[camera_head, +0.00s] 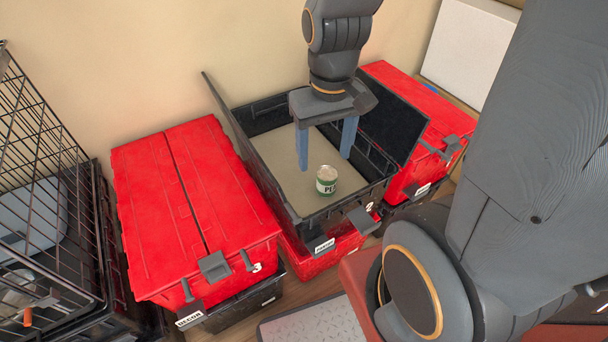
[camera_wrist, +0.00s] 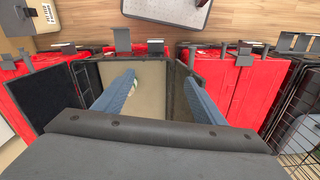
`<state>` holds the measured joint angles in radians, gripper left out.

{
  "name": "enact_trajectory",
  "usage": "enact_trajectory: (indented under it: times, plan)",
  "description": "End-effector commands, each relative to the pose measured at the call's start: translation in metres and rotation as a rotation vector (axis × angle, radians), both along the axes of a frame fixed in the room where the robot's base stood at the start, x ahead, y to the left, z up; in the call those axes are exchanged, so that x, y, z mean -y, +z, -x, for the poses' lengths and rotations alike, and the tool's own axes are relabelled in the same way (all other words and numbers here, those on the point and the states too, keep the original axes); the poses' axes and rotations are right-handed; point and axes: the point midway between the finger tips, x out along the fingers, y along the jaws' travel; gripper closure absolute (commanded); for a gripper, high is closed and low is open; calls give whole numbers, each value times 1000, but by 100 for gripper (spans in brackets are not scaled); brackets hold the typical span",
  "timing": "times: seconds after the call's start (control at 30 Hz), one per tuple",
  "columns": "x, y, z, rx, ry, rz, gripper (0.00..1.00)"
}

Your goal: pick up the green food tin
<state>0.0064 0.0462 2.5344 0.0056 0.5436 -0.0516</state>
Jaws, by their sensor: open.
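The green food tin (camera_head: 326,180) has a green and white label and a pale metal top. It stands upright on the beige floor of the open black tote (camera_head: 322,213), towards the front. My gripper (camera_head: 325,160) is open, with its two blue fingers pointing down into the tote. The fingers are behind and above the tin in the head view, with a gap around it, and nothing is between them. In the wrist view the gripper (camera_wrist: 160,77) also shows spread fingers over the tote's beige floor.
The open tote sits on a red one (camera_head: 318,254), its lid flaps raised. A closed red tote (camera_head: 188,215) stands left, another red tote (camera_head: 423,120) right. A black wire cage (camera_head: 50,190) is at far left. The wall is close behind.

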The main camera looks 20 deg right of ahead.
Motion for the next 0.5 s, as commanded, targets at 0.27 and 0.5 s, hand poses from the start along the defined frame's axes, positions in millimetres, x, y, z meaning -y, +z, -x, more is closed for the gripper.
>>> enact_trajectory:
  times: [0.27,0.5]
  plan:
    - [27,-78,-84,-12,298,5,22]
    - [63,-176,-153,-16,619,7,22]
